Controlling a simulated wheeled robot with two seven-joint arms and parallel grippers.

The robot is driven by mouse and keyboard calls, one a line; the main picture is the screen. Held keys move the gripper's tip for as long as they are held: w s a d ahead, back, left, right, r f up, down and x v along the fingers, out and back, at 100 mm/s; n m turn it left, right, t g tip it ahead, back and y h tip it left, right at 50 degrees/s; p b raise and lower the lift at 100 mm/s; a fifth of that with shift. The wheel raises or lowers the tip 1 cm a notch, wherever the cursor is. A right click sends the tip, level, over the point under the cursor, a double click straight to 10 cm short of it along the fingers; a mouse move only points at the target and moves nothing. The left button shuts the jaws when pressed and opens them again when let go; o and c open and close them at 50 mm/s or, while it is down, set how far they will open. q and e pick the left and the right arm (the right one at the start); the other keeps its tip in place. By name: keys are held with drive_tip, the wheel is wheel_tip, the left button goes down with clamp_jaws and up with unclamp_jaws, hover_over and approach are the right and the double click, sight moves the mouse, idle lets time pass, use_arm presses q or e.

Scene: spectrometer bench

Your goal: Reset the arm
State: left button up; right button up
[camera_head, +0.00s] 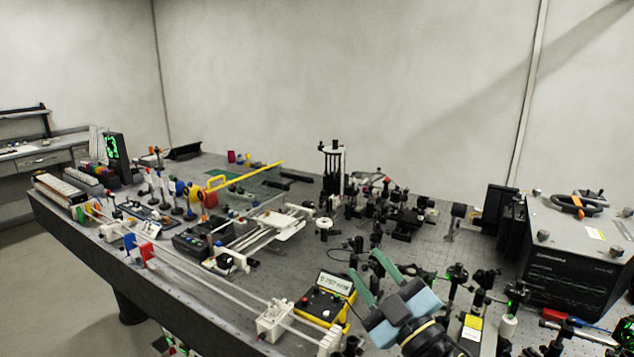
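My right gripper (364,262) is in the lower middle of the head view, over the front part of the optical bench (95,247). Its two green fingers are spread apart, with nothing visible between them. It appears just right of a yellow meter box (318,308) with a lit display; how high it is above the bench is hard to tell. My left gripper is not in the picture.
Optical posts and mounts (455,275) crowd the right side near my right gripper. A large dark instrument box (575,262) stands at the far right. A white rail assembly (272,318) lies along the front edge. Grey bench top shows bare behind the right-hand posts.

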drive_tip(key=s+d+f+m+g+h, duration=0.35)
drive_tip(key=d+f+m+h, duration=0.2)
drive_tip(key=f, duration=0.25)
drive_tip(key=s+d+f+m+g+h, duration=0.2)
drive_tip(key=s+d+f+m+h, duration=0.3)
drive_tip(key=f+m+h, duration=0.15)
drive_tip(key=s+d+f+g+y, duration=0.1)
drive_tip(key=s+f+g, duration=0.45)
drive_tip(key=s, duration=0.55)
drive_tip(key=s+d+f+g, duration=0.1)
drive_tip(key=s+f+g, duration=0.45)
drive_tip(key=s, duration=0.65)
drive_tip(key=s+f+b+x, duration=0.1)
drive_tip(key=s+b+x, duration=0.15)
drive_tip(key=x, duration=1.15)
drive_tip(key=s+b+x, duration=0.2)
drive_tip(key=s+x, duration=0.2)
drive_tip(key=x, duration=1)
drive_tip(key=s+d+f+g+b, duration=0.1)
drive_tip(key=s+d+f+b, duration=0.2)
drive_tip(key=s+f, duration=1.4)
wheel_tip(320, 180, down, 3)
drive_tip(key=shift+d+r, duration=0.15)
drive_tip(key=shift+r, duration=0.05)
